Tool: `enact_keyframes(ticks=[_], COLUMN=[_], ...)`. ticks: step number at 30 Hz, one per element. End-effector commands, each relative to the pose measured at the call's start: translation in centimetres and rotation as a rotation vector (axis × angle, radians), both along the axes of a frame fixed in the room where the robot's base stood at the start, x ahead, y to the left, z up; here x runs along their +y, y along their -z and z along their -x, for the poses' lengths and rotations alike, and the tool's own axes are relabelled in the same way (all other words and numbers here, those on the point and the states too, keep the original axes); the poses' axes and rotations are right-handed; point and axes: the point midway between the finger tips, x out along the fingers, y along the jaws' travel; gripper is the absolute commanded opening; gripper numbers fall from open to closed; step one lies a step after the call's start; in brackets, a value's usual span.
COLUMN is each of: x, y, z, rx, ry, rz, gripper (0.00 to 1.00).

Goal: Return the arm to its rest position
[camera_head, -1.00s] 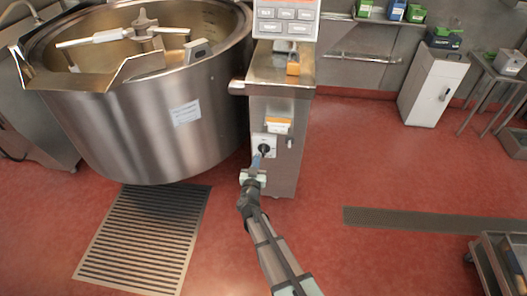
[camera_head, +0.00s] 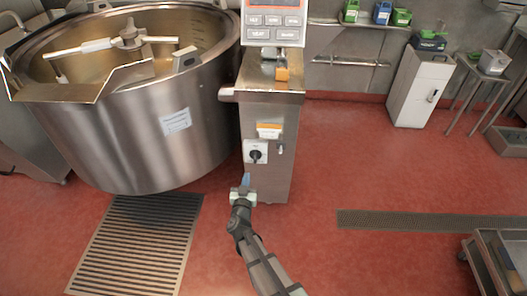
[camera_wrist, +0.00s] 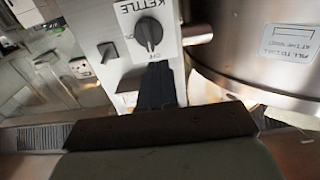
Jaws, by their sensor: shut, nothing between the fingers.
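My gripper (camera_head: 245,181) is shut and empty in the head view, in front of the steel control post and a little below its black rotary knob (camera_head: 256,156). A gap shows between the fingertips and the knob. In the wrist view the shut dark fingers (camera_wrist: 157,88) point at the knob (camera_wrist: 149,33), which sits on a white plate marked "KETTLE". The fingertips overlap the plate's lower edge in that view. My arm reaches up from the bottom of the head view.
The large steel kettle (camera_head: 130,135) stands left of the control post (camera_head: 268,110). A floor grate (camera_head: 135,245) lies below the kettle. A white cabinet (camera_head: 418,88) stands at the back right, and a metal cart (camera_head: 490,265) at the lower right.

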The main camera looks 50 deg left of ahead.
Motion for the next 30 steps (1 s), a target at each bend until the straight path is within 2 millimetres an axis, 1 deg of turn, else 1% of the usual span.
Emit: enact_keyframes(ticks=[8,12,17,20,23,25,28,30], x=[0.0,0.0,1.0,1.9,2.7,3.0,2.9,2.3], y=[0.0,0.0,1.4,2.7,4.3,5.5,7.5,8.8], z=[0.0,0.0,1.1,2.4,4.3,5.9,8.4,10.1], rx=[0.001,0.029,0.144,0.23,0.322,0.39,0.489,0.557], ry=[0.0,-0.001,-0.069,-0.14,-0.227,-0.293,-0.385,-0.44], rz=[-0.001,-0.028,-0.038,-0.018,0.026,0.072,0.161,0.234], gripper=[0.0,0.0,0.0,0.0,0.0,0.0,0.0,0.0])
